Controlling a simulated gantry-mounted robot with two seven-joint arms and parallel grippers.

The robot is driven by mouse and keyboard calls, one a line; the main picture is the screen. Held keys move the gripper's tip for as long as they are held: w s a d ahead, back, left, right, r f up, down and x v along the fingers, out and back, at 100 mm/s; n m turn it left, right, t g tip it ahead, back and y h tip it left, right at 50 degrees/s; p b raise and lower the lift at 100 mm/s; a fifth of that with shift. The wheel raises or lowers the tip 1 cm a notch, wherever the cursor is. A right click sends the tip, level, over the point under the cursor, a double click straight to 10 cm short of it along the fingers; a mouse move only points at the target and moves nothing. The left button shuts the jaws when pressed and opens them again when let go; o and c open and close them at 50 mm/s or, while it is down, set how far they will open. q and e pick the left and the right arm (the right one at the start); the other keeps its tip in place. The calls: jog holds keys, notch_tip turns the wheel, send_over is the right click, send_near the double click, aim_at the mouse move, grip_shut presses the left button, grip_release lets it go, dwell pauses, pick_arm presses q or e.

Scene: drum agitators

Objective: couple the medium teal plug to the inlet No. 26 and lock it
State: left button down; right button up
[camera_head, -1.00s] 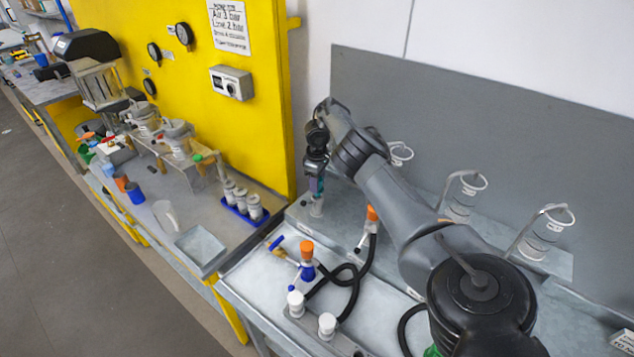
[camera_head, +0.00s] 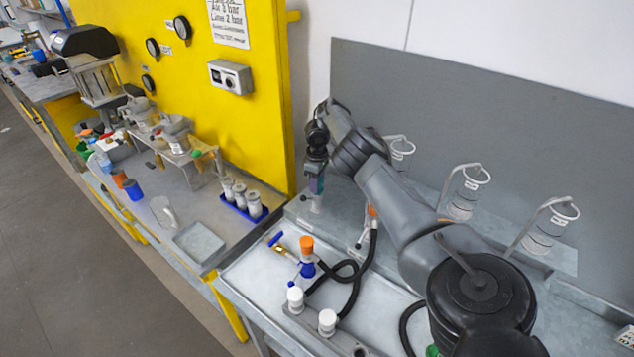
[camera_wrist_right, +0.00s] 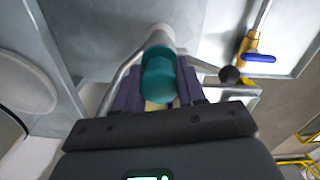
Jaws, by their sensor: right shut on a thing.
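The teal plug (camera_wrist_right: 158,76) is in the right wrist view, between the two purple-grey fingers of my right gripper (camera_wrist_right: 158,92). The gripper is shut on it. A pale grey cylindrical fitting (camera_wrist_right: 160,38) lies in line with the plug's far end; I cannot tell whether the plug is seated or locked. In the head view my right gripper (camera_head: 316,182) points down over a pale upright fitting (camera_head: 316,204) at the left end of the rear ledge. No readable No. 26 label shows. A lever with a black ball (camera_wrist_right: 230,74) sits beside the fitting. My left gripper is not in view.
An orange-topped blue connector (camera_head: 307,256) stands on the bench with black hoses (camera_head: 352,290) looping from it. A blue-handled brass valve (camera_head: 277,240) and white caps (camera_head: 327,322) are near. Wire holders with glass vessels (camera_head: 463,196) stand along the ledge. A yellow panel (camera_head: 255,120) rises at left.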

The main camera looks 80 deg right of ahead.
jog(key=shift+f+b, duration=0.35)
dwell(0.6)
jog(key=o, duration=1.2)
jog(key=shift+c, duration=0.2)
jog(key=shift+r, duration=0.15)
jog(key=shift+r+p, duration=0.6)
jog(key=shift+p, duration=0.2)
notch_tip(320, 180, up, 6)
jog(key=p, duration=0.6)
jog(key=shift+r+p, duration=0.25)
jog(key=shift+p, duration=0.05)
jog(key=shift+f, duration=0.1)
